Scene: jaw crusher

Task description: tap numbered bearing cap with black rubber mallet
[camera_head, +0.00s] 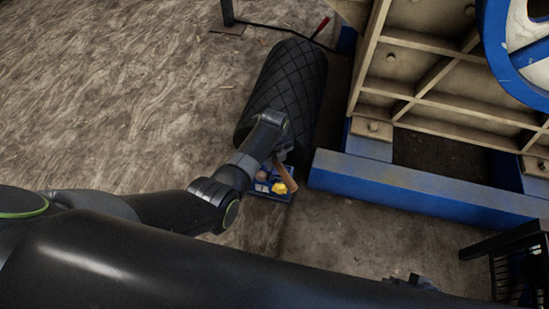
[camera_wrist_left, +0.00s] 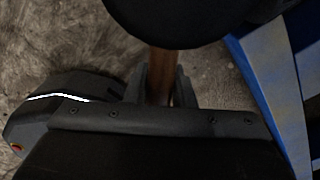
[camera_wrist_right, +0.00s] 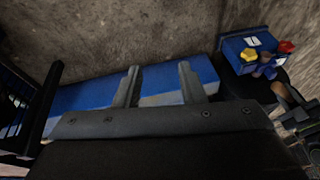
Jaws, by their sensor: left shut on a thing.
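My left gripper (camera_wrist_left: 162,85) is shut on the brown wooden handle (camera_wrist_left: 160,68) of the mallet. The round black mallet head (camera_wrist_left: 195,18) fills the top of the left wrist view. In the head view the handle (camera_head: 286,177) slants beside the left gripper (camera_head: 284,160), in front of the blue box. The mallet head is hard to make out there. My right gripper (camera_wrist_right: 160,85) is open and empty in the right wrist view, with a blue beam behind its fingers. I cannot make out a numbered bearing cap in any view.
A blue box (camera_wrist_right: 233,47) with yellow and red knobs stands close to the left gripper. A large black diamond-patterned cylinder (camera_head: 285,82) lies behind it. The crusher's blue base beam (camera_head: 420,194) and ribbed cream body (camera_head: 425,65) are at right. Open floor (camera_head: 110,90) lies at left.

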